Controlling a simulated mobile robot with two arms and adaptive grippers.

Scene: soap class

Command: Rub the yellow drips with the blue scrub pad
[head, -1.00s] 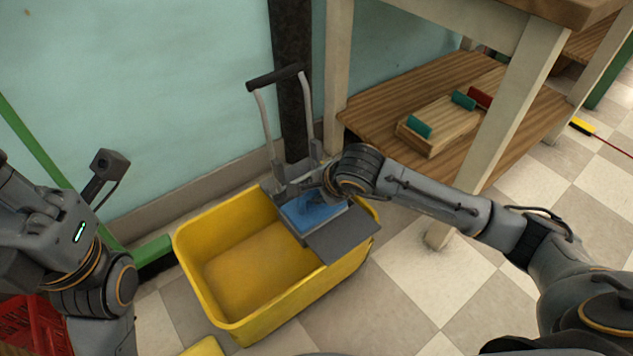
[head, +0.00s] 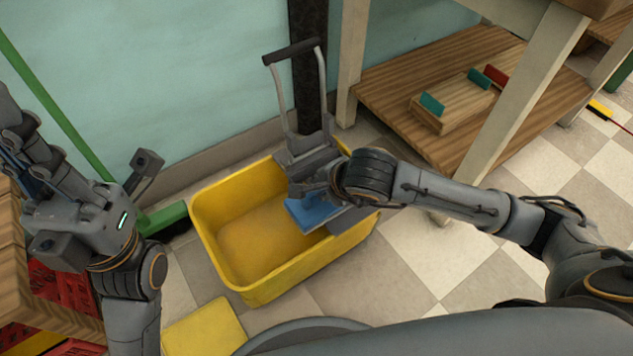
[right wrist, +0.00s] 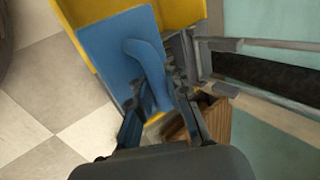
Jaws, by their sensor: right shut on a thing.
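The blue scrub pad (head: 312,213) is at the right end of the yellow bucket, beside its grey wringer, in the head view. In the right wrist view the pad (right wrist: 105,50) shows its flat top and raised curved handle, with yellow bucket behind it. My right gripper (head: 312,192) is shut on the pad's handle; its fingers (right wrist: 158,108) are on both sides of it in the wrist view. I cannot tell whether the pad touches the wringer. My left gripper (head: 22,160) is at the far left, over wooden and red crates, its fingers unclear. I cannot make out any yellow drips.
The yellow bucket (head: 222,262) has a tall black-topped handle (head: 290,52). A wooden table with a lower shelf (head: 400,70) stands at right, holding a wooden tray (head: 432,122). A green broom (head: 165,217) leans at left. A yellow block (head: 205,328) is in front.

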